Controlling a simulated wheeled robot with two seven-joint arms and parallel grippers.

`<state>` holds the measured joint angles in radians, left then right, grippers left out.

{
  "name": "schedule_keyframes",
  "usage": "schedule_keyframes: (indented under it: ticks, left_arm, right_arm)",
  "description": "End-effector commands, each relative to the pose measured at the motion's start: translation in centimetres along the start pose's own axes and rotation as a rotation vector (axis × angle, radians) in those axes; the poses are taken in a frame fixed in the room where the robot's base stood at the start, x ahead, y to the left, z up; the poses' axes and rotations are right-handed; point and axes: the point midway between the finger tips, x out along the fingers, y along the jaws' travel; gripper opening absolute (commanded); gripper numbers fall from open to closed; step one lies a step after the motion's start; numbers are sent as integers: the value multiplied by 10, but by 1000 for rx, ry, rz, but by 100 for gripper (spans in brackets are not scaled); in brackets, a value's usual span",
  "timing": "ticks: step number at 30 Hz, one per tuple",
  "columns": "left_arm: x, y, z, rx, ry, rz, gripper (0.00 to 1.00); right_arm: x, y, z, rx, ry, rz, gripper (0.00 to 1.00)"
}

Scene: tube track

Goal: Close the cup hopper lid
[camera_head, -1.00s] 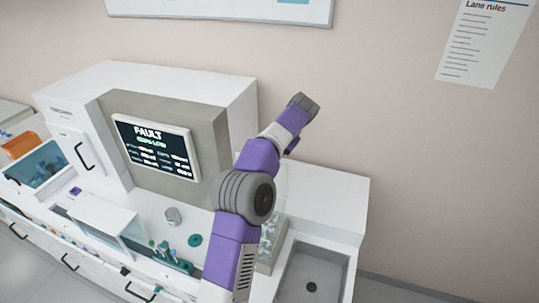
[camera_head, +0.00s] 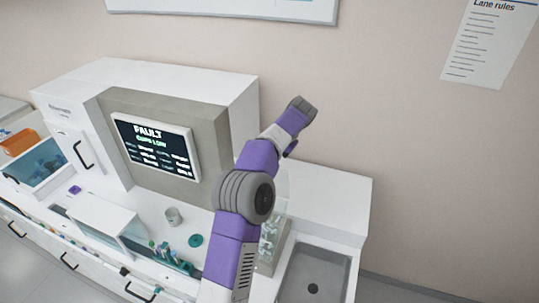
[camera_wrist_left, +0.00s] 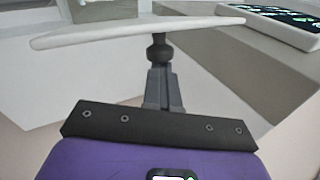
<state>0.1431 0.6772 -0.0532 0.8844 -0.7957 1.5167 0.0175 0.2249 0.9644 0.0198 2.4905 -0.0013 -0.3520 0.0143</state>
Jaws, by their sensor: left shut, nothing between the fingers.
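The clear cup hopper (camera_head: 268,244) stands right of the screen in the head view, with pale cups inside and my purple arm covering much of it. Its lid's position is hard to tell in the head view. In the left wrist view a thin white panel (camera_wrist_left: 100,33), possibly the lid, spans the space ahead of the fingers. A dark rounded knob-like piece (camera_wrist_left: 160,48) shows at its underside. My left gripper (camera_wrist_left: 161,85) is shut and empty, its tips close to that piece; contact is unclear. My right gripper is not in view.
The screen (camera_head: 156,147) reads FAULT, cups low. A sink (camera_head: 313,274) lies right of the hopper. A small grey cup (camera_head: 173,216), a teal ring (camera_head: 196,241) and a tube rack (camera_head: 172,260) stand on the counter to the left.

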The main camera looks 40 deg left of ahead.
Motion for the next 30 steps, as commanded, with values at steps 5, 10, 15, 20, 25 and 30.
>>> schedule_keyframes:
  ticks: [5,10,15,20,25,30]
  left_arm:
    - [1,1,0,1,-1,1,0]
    - [1,1,0,2,-1,2,0]
    - [1,2,0,2,-2,2,0]
    - [1,2,0,2,-2,2,0]
    - [1,2,0,2,-2,2,0]
    - [1,2,0,2,-2,2,18]
  right_arm:
    - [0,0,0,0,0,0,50]
    - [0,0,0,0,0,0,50]
    - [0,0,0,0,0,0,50]
    - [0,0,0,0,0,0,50]
    - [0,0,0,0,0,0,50]
    - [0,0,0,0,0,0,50]
